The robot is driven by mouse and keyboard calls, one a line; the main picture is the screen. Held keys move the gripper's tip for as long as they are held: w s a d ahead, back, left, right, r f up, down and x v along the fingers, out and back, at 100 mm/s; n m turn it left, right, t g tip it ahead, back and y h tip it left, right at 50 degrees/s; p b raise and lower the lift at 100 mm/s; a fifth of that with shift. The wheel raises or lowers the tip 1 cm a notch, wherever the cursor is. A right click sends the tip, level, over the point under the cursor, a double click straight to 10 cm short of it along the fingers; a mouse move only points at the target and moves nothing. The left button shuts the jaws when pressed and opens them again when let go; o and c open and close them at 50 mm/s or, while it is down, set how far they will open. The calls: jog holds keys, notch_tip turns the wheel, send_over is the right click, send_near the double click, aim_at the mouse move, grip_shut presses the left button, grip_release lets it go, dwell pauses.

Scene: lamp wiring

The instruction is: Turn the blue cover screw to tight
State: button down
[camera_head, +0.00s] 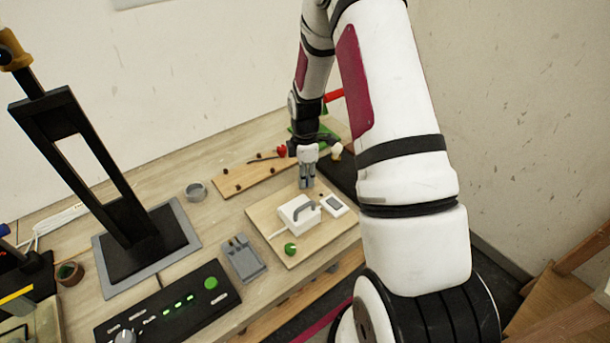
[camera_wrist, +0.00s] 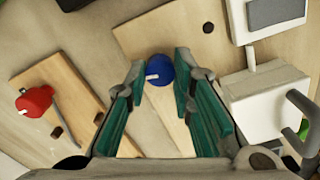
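The blue cover screw (camera_wrist: 159,72) shows in the wrist view as a round blue knob with a white pointer mark on its left side. It sits on a light wooden board (camera_wrist: 150,30). My gripper (camera_wrist: 160,64) is open, with one green-padded finger on each side of the knob. Whether the pads touch it I cannot tell; gaps seem to show. In the head view my gripper (camera_head: 306,186) points down over the board (camera_head: 265,222), and I cannot make out the blue screw there.
A white box with a grey handle (camera_head: 299,212) and a small white device (camera_head: 334,204) stand close to my gripper. A green knob (camera_head: 290,249) is in front. A red knob (camera_wrist: 36,101) is on another wooden strip. A black console (camera_head: 165,312) lies front left.

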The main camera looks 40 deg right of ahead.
jog(key=shift+m, duration=0.3)
jog(key=m, duration=0.5)
jog(key=shift+b, duration=0.3)
jog(key=m, duration=0.6)
jog(key=shift+b, duration=0.4)
jog(key=m+b, duration=0.1)
jog(key=m, duration=0.5)
jog(key=shift+w, duration=0.1)
jog(key=m+b, duration=0.1)
jog(key=m, duration=0.4)
jog(key=shift+m, duration=0.4)
jog(key=shift+b, duration=0.3)
jog(key=c, duration=1.4)
grip_release()
jog(key=shift+o, duration=0.2)
